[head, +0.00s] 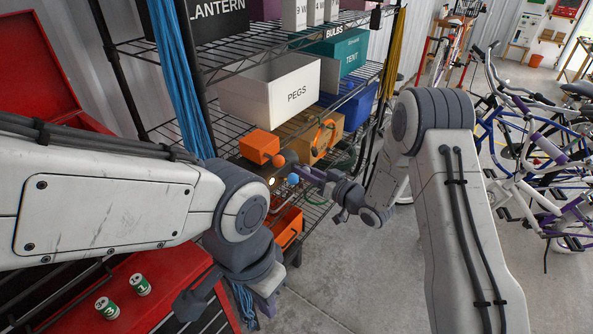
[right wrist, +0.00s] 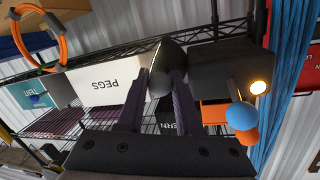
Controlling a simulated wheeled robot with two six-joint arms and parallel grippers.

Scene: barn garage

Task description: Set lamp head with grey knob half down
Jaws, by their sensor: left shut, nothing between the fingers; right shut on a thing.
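My right gripper (head: 306,174) is shut on the grey knob (right wrist: 160,84), which shows between its purple fingers in the right wrist view. A dark lamp head (right wrist: 169,54) with a pale rim is right behind this knob. A lit bulb (right wrist: 258,87) glows in another dark lamp part, with a blue ball knob (right wrist: 241,115) and an orange ball knob (right wrist: 247,135) beside it. In the head view the orange knob (head: 279,160), blue knob (head: 293,179) and bulb (head: 271,181) sit left of the right gripper. My left gripper (head: 266,298) is shut, empty and low, apart from the lamp.
A wire shelf (head: 235,70) holds a white PEGS bin (head: 268,92), a teal TENT bin (head: 347,62) and an orange box (head: 259,147). Blue cords (head: 180,80) hang at left. A red tool chest (head: 130,262) bears two green cans. Bicycles (head: 540,150) stand right; floor between is clear.

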